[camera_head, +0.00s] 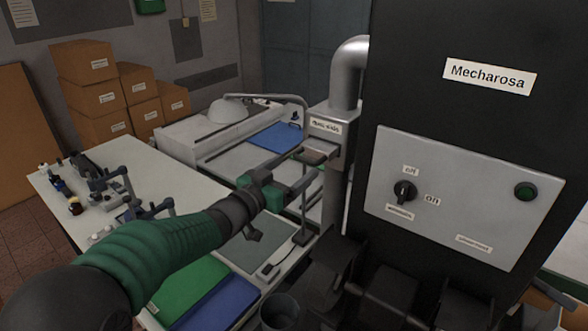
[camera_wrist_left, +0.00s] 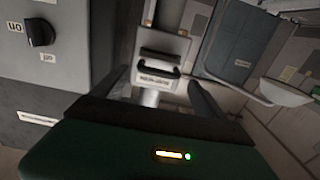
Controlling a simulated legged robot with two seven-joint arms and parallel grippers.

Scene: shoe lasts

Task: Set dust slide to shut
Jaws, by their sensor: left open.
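The dust slide (camera_head: 318,151) is a flat grey plate with a handle-like edge at a pale metal housing (camera_head: 326,128) on the duct beside the black machine. A label sits on the housing's front. In the left wrist view the slide (camera_wrist_left: 158,70) appears ahead, between the fingers. My left gripper (camera_head: 300,176) reaches in from the left, just below and left of the slide. It is open, and its two fingers also show in the left wrist view (camera_wrist_left: 163,92). Nothing is between them that I can see as held. Whether a finger touches the slide, I cannot tell.
The black machine (camera_head: 455,45) with a grey panel and rotary knob (camera_head: 405,191) stands to the right. A curved metal pipe (camera_head: 347,72) rises above the housing. A white table (camera_head: 95,215) with tools and green and blue mats lies left. Cardboard boxes (camera_head: 95,85) stand behind.

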